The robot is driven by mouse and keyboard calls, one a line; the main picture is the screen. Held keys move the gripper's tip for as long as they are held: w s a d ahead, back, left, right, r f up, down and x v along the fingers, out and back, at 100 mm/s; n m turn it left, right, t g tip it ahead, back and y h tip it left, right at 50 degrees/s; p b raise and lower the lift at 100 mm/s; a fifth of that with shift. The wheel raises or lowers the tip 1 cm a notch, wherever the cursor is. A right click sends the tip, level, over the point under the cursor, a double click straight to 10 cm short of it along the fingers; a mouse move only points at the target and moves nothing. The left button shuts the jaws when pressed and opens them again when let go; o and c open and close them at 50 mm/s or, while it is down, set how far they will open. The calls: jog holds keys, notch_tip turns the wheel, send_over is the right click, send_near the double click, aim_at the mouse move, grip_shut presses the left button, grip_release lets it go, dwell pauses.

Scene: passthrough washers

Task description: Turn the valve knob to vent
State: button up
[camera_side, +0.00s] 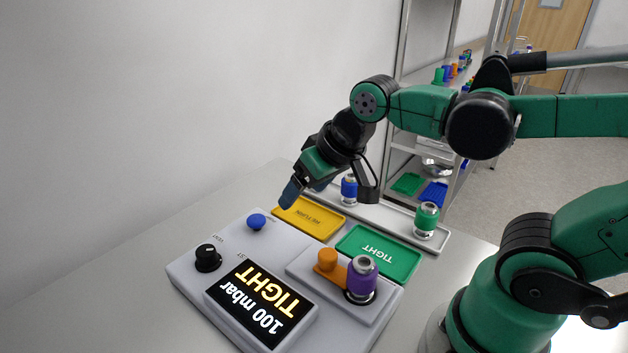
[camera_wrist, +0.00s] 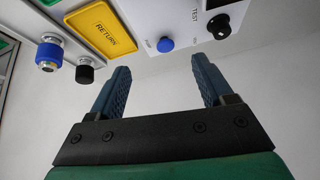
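The black valve knob (camera_side: 208,258) stands at the left of the grey test unit (camera_side: 185,275). It also shows at the upper right in the wrist view (camera_wrist: 220,26), with a pale mark and a TEST label beside it; the other lettering is too small to read. My gripper (camera_side: 306,189) is above the far side of the unit, behind the blue button (camera_side: 256,221) and well apart from the knob. In the wrist view my gripper (camera_wrist: 163,75) has its two blue fingers spread, with nothing between them.
The unit's display (camera_side: 262,303) reads 100 mbar TIGHT. A purple fitting (camera_side: 362,277) sits beside an orange part (camera_side: 327,262). A yellow RETURN tray (camera_side: 308,218) and green TIGHT tray (camera_side: 378,254) lie behind. A rear tray holds blue (camera_side: 349,188) and green (camera_side: 427,217) fittings.

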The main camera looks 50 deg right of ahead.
jog(key=w+a+m+g, duration=0.3)
jog(key=w+a+m, duration=0.2)
jog(key=w, duration=0.2)
jog(key=m+g, duration=0.3)
jog(key=m, duration=0.1)
send_over(205, 250)
notch_tip(205, 250, down, 5)
jog(key=shift+s+d+r, duration=0.1)
jog(key=shift+r, duration=0.05)
jog(key=shift+f+m, duration=0.3)
jog(key=shift+f, duration=2.65)
grip_shut()
